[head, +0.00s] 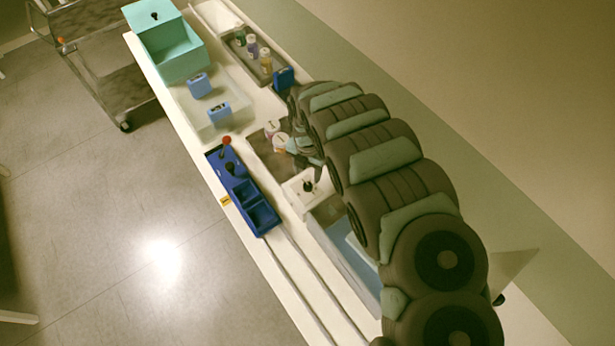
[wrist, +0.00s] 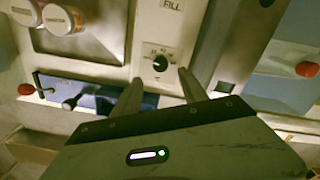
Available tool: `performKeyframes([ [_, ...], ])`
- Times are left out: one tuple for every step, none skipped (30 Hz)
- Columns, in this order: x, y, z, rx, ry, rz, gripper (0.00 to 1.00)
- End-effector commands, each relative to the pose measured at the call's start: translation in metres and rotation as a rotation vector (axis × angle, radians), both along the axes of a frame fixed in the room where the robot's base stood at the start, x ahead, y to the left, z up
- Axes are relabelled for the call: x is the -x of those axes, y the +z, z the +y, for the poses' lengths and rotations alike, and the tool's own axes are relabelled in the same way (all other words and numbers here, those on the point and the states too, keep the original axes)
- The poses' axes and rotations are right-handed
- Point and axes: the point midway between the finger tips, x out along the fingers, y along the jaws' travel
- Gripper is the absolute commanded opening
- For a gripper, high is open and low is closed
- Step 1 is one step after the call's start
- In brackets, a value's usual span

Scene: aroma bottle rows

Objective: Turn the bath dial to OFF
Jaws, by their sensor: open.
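The bath dial (wrist: 160,63) is a small round black knob on a pale panel (wrist: 178,32), with small markings around it and a FILL label above. The markings are too small to read, so I cannot tell its setting. In the head view the dial (head: 308,186) sits on a white panel beside an open basin (head: 340,252) with a bluish inside. My gripper (wrist: 160,77) is open and empty in the wrist view. Its two fingertips lie just below the dial in the picture, one to each side; contact is not visible. In the head view my arm partly hides the gripper.
A blue tray (head: 243,190) with a red-knobbed and a black-knobbed lever lies left of the dial. White-lidded jars (wrist: 62,18) stand close by at upper left in the wrist view. Light blue blocks (head: 198,85) and a teal box (head: 178,55) are farther along the bench.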

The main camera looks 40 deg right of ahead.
Motion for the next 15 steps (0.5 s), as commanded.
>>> performKeyframes([
  [0.001,0.008,-0.001,0.004,0.001,0.002,0.50],
  [0.001,0.012,-0.001,0.004,0.001,0.002,0.50],
  [0.001,0.016,-0.001,0.003,0.001,0.002,0.50],
  [0.001,0.019,-0.001,0.002,0.001,0.003,0.50],
  [0.001,0.021,-0.001,0.001,0.000,0.003,0.50],
  [0.001,0.024,0.000,0.000,0.000,0.002,0.50],
  [0.001,0.026,0.000,0.000,0.000,0.003,0.50],
  [0.001,0.027,0.000,0.000,0.000,0.003,0.50],
  [0.001,0.029,0.000,0.000,0.000,0.002,0.50],
  [0.001,0.030,0.000,0.000,0.000,0.002,0.50],
  [0.001,0.030,0.000,0.000,0.000,0.002,0.50],
  [0.001,0.031,0.000,-0.001,0.000,0.001,0.50],
  [0.001,0.031,0.000,-0.001,0.000,0.001,0.50],
  [0.001,0.031,0.000,-0.001,0.000,0.001,0.50],
  [0.001,0.031,0.000,-0.001,0.000,0.001,0.50],
])
